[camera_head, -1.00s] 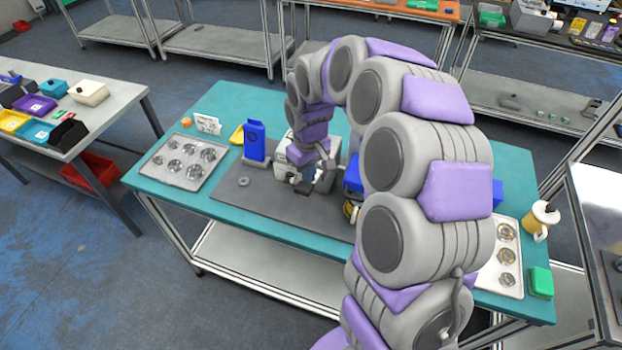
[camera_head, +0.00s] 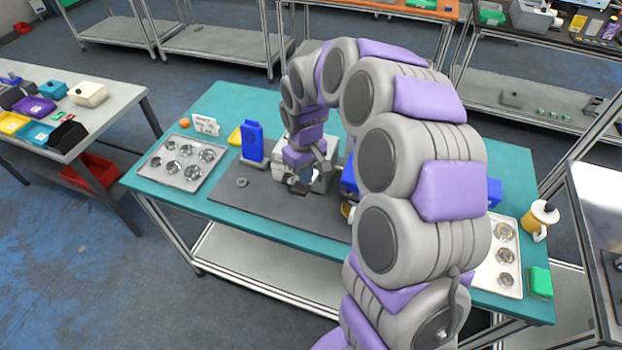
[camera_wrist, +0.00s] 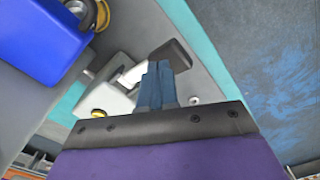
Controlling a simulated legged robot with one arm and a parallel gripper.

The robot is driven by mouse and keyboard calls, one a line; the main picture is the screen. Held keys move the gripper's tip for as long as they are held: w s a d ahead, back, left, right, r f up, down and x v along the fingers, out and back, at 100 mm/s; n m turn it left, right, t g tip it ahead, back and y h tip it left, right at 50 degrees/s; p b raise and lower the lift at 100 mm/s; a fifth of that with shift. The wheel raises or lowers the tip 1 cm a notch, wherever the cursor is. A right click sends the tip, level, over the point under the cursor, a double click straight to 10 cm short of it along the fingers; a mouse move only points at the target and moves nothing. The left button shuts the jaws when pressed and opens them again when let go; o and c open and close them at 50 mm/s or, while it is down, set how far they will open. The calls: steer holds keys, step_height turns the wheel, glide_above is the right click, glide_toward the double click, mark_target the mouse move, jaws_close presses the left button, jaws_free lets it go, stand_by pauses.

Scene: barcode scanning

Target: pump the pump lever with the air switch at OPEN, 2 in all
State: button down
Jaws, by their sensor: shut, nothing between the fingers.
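My gripper (camera_head: 300,189) is low over the dark mat, in front of the white machine (camera_head: 322,178). Its two blue fingers (camera_wrist: 157,84) are shut together with nothing between them in the wrist view. Just beyond the fingertips is a dark grey handle (camera_wrist: 172,54) on a pale arm, which looks like the pump lever. The fingers overlap it in the picture, and I cannot tell whether they touch it. The pale body of the machine (camera_wrist: 105,99) is left of the fingers, partly hidden by my gripper. I cannot make out the air switch or its setting.
A blue box (camera_wrist: 40,38) is upper left in the wrist view. A blue upright unit (camera_head: 252,140) stands left of the machine, with a small grey ring (camera_head: 241,183) on the mat. A tray of round parts (camera_head: 183,160) lies at left. The front of the mat is clear.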

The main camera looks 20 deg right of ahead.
mark_target(302, 186)
steer(key=shift+a+f, duration=1.1)
steer(key=shift+f, duration=0.2)
steer(key=shift+s+f+b, duration=0.1)
steer(key=shift+f+b, duration=0.2)
steer(key=shift+b, duration=0.05)
steer(key=shift+d+f, duration=0.6)
steer(key=shift+f, duration=0.3)
steer(key=shift+a+f+b, duration=0.1)
steer(key=shift+f+b, duration=0.3)
steer(key=shift+f, duration=0.85)
steer(key=shift+r, duration=0.1)
steer(key=shift+a+r+p, duration=0.1)
steer(key=shift+r+p, duration=1.5)
steer(key=shift+r, duration=2.25)
